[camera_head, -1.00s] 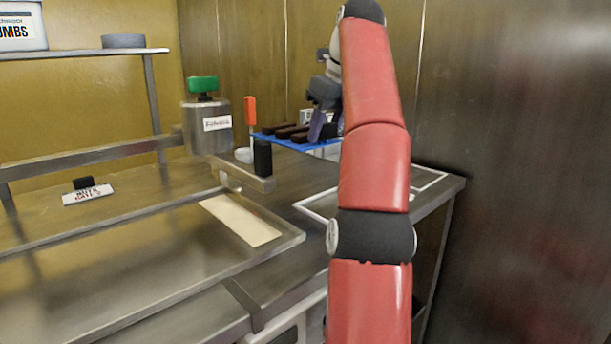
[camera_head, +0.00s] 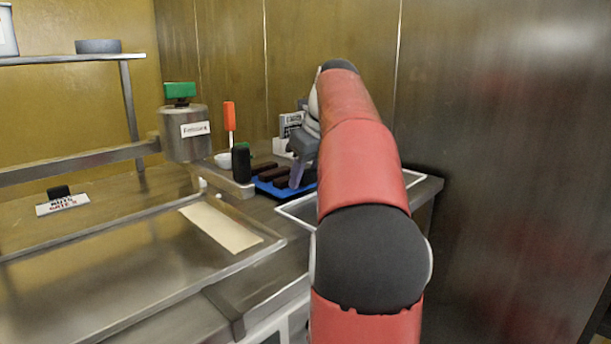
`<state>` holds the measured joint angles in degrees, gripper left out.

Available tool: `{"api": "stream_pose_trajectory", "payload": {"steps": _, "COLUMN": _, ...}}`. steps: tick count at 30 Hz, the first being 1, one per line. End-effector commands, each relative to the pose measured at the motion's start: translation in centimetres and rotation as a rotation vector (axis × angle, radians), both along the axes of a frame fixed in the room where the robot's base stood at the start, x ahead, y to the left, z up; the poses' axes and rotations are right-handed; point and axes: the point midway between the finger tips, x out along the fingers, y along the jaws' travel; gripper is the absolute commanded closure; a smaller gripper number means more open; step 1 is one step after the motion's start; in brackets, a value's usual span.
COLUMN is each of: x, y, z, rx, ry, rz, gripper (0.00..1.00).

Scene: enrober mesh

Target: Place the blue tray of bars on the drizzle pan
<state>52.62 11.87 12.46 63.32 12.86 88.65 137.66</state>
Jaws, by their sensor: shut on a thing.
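The blue tray (camera_head: 266,187) holds several dark brown bars (camera_head: 272,175) and sits at the back of the metal worktop, low over or on it. I cannot tell if it touches the surface. My gripper (camera_head: 299,172) is at the tray's right side, shut on the tray; its fingertips are partly hidden by my red arm. A pale-rimmed flat rectangle (camera_head: 296,204) lies on the worktop just in front and to the right, largely covered by my arm. It may be the drizzle pan, but I cannot tell for sure.
A wide metal tray (camera_head: 120,262) with a beige strip (camera_head: 221,228) fills the left. A wall closes the right.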

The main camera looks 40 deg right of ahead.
Motion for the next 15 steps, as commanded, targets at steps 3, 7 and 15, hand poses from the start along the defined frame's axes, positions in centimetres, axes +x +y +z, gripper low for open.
{"api": "stream_pose_trajectory", "payload": {"steps": 3, "x": 0.02, "y": 0.07, "z": -0.35, "rx": -0.002, "ry": -0.003, "rz": 0.0, "gripper": 0.93}}
{"api": "stream_pose_trajectory", "payload": {"steps": 7, "x": 0.03, "y": 0.05, "z": -0.34, "rx": -0.002, "ry": -0.003, "rz": 0.0, "gripper": 0.93}}
{"api": "stream_pose_trajectory", "payload": {"steps": 15, "x": 0.03, "y": 0.04, "z": -0.63, "rx": -0.001, "ry": -0.001, "rz": 0.001, "gripper": 0.5}}
